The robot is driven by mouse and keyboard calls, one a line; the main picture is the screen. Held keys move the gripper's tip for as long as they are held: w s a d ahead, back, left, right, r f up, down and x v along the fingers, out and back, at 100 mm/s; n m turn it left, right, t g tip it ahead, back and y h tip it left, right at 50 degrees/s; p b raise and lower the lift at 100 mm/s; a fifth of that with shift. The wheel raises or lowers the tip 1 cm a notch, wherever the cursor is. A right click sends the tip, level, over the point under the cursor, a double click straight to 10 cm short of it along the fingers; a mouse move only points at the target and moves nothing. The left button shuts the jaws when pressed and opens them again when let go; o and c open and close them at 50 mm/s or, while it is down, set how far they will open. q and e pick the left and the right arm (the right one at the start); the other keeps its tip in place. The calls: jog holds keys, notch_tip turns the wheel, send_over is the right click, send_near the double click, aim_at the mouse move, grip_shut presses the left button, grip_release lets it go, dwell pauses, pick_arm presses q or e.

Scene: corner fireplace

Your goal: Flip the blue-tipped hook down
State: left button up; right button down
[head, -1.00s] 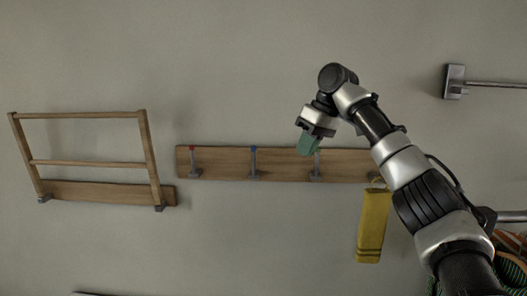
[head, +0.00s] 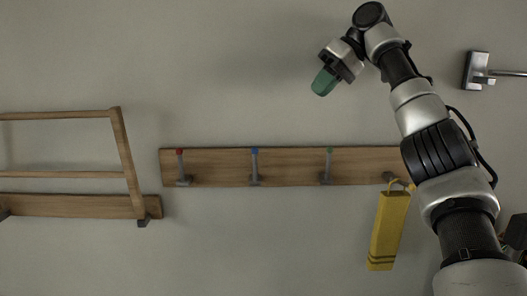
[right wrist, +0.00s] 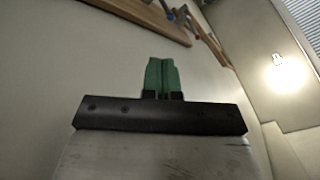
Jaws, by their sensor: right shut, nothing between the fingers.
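The blue-tipped hook (head: 254,167) stands upright on the wooden hook board (head: 220,167) in the head view, its blue tip at the top. A red-tipped hook (head: 181,168) is to its left and a green-tipped hook (head: 328,167) to its right, both upright. My right gripper (head: 322,84) is above the board, up and right of the blue-tipped hook, apart from every hook. Its green fingers are shut and empty, and they also show together in the right wrist view (right wrist: 162,76). My left gripper is not in view.
A yellow item (head: 388,232) hangs from a hook at the board's right end, close to my right arm. A wooden rack (head: 125,150) is on the wall at left. A metal wall bracket with a bar (head: 477,71) is at upper right. The wall above the board is clear.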

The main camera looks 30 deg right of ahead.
jog(key=b, duration=0.2)
send_near(267, 154)
jog(key=s+r, duration=0.1)
jog(key=s+a+r, duration=0.1)
jog(key=s, duration=0.1)
jog(key=shift+r, duration=0.2)
jog(key=p+x, duration=0.2)
jog(key=x, duration=0.9)
jog(key=shift+a+f, duration=0.1)
jog(key=shift+a, duration=0.1)
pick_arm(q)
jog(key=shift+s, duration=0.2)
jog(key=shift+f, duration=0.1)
